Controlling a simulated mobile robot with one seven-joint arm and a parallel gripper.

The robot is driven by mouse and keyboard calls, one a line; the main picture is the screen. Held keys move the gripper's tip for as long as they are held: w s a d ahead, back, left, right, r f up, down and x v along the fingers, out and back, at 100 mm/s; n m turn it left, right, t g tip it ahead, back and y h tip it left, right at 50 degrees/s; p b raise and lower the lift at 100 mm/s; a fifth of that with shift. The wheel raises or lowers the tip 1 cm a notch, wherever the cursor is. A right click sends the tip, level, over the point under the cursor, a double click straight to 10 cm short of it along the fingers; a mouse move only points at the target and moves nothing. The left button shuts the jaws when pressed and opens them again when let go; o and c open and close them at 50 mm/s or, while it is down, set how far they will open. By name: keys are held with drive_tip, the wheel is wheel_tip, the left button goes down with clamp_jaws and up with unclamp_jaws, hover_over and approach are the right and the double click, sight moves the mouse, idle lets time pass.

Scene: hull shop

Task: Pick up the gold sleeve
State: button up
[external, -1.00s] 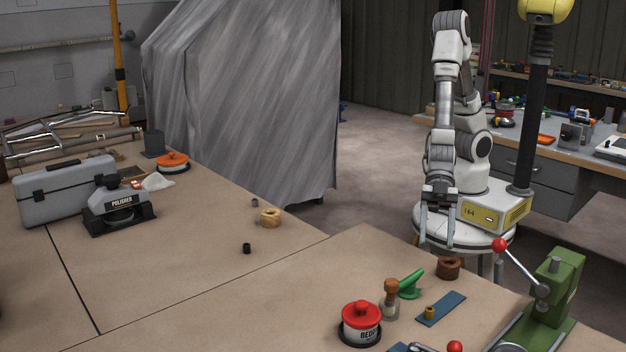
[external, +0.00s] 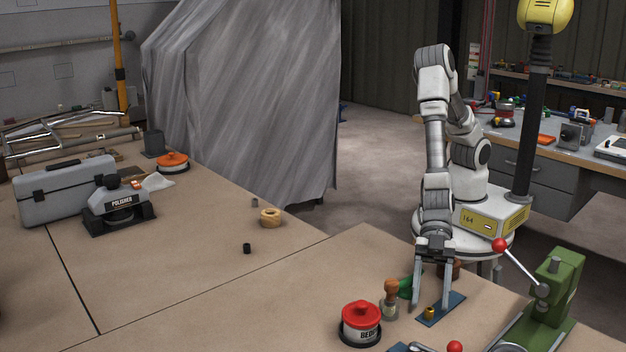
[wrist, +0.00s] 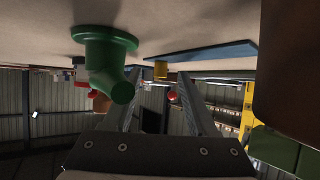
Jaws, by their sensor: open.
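The gold sleeve (external: 429,313) is a small brass-coloured cylinder on a blue strip (external: 455,303) on the near bench. In the wrist view the gold sleeve (wrist: 161,72) shows between and beyond my fingertips, with the blue strip (wrist: 215,52) beside it; this view looks upside down. My gripper (external: 431,304) is open and empty, pointing down, with its fingers seen to left and right of the sleeve. My gripper (wrist: 160,77) also shows in the wrist view. I cannot tell whether the fingers reach around the sleeve or stop short of it.
A green elbow (external: 407,284) lies close left of my gripper and shows large in the wrist view (wrist: 110,50). A brush-like bottle (external: 390,300) and a red-lidded tin (external: 361,322) stand farther left. A green press (external: 552,290) with a red-knobbed lever is at right.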

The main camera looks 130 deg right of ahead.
drive_tip(key=shift+w+a+f, duration=0.3)
drive_tip(key=shift+w+a, duration=0.05)
drive_tip(key=shift+w, duration=0.1)
clamp_jaws()
drive_tip(key=shift+r, duration=0.15)
wheel_tip(320, 180, up, 5)
drive_tip(key=shift+f+p, duration=0.15)
drive_tip(key=shift+p, duration=0.7)
drive_tip(key=s+d+r+p, duration=0.1)
drive_tip(key=d+r+p, duration=0.3)
drive_tip(key=d, duration=0.7)
wheel_tip(320, 180, up, 2)
drive_tip(key=shift+s+d+r, duration=0.1)
drive_tip(key=shift+s+d, duration=0.15)
drive_tip(key=shift+d, duration=0.05)
